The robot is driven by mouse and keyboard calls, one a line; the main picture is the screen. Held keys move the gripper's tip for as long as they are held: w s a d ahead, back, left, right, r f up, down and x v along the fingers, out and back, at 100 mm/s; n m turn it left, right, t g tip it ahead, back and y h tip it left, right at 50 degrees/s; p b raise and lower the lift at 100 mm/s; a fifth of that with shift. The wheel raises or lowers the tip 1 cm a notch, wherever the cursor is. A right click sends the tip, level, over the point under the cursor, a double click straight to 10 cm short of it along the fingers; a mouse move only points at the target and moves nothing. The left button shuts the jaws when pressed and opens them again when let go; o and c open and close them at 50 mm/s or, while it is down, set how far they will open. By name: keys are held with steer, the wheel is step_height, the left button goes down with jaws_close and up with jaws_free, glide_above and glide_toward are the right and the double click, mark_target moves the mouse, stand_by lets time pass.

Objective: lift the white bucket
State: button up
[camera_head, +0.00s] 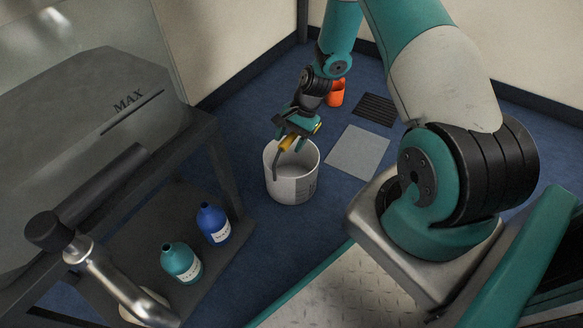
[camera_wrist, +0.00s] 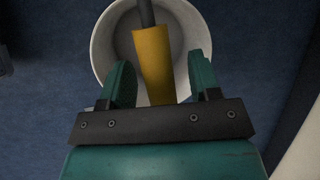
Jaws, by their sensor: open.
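The white bucket (camera_head: 292,188) stands upright on the blue floor, with dark markings on its side. In the wrist view the bucket's round rim (camera_wrist: 97,48) shows beyond my fingers. My gripper (camera_head: 296,141) is over the bucket's opening, pointing down, its two teal fingers apart. A yellow grip with a dark rod (camera_wrist: 154,62) lies between the fingers in the wrist view (camera_wrist: 160,75). In the head view the rod slants down into the bucket. I cannot tell whether the grip touches either finger, or whether it belongs to the bucket.
A dark bench (camera_head: 217,150) stands left, with a blue bottle (camera_head: 214,224) and a teal bottle (camera_head: 181,262) on its lower shelf. An orange container (camera_head: 336,93) stands behind the bucket. A light grey floor plate (camera_head: 357,150) and a dark grate (camera_head: 374,109) lie to its right.

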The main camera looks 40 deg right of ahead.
steer(key=shift+f, duration=0.2)
stand_by(0.3)
jaws_close()
